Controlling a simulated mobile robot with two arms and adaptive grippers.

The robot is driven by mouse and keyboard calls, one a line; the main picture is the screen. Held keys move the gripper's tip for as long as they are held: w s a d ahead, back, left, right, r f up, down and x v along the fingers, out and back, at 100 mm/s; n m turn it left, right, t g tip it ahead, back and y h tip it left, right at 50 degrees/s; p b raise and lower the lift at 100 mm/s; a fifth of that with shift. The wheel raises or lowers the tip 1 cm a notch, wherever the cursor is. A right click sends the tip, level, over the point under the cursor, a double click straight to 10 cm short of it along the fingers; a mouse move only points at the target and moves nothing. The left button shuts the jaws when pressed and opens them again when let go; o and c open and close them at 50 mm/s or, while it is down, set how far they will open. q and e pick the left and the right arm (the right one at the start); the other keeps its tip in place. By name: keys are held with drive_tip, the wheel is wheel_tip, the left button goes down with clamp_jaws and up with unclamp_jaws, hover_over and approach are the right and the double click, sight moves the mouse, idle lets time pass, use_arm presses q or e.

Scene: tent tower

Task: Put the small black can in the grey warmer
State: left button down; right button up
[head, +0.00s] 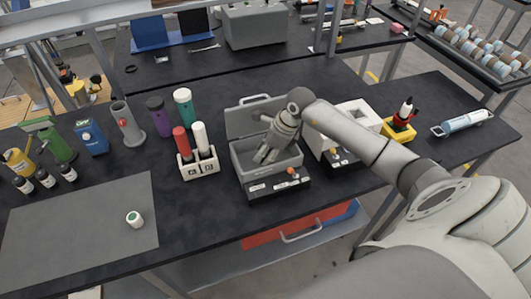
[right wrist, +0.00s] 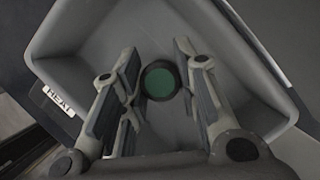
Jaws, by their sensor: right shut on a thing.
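The grey warmer (head: 239,158) stands open on the black table, its lid (head: 240,123) raised at the back. My right gripper (head: 266,156) reaches down into its basin. In the right wrist view, a small round can (right wrist: 160,81) with a dark rim and green end face sits between the fingers (right wrist: 160,92). The gripper is shut on this can, inside the grey walls (right wrist: 240,60) of the warmer. Whether the can touches the warmer's floor I cannot tell. In the head view the can is hidden by the gripper. My left gripper is out of view.
A white box-shaped device (head: 325,145) stands right of the warmer. A white holder (head: 198,170) with red and white cylinders stands left. Several small black bottles (head: 45,179) and a small white jar (head: 135,219) are further left. The front mat (head: 85,235) is mostly clear.

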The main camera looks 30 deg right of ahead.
drive_tip(key=o, duration=0.8)
drive_tip(key=shift+f, duration=0.1)
drive_tip(key=shift+r, duration=0.3)
drive_tip(key=b+v, duration=0.2)
drive_tip(key=v, duration=0.9)
drive_tip(key=shift+s+d+r, duration=0.15)
drive_tip(key=shift+s+r, duration=0.05)
drive_tip(key=shift+r, duration=0.1)
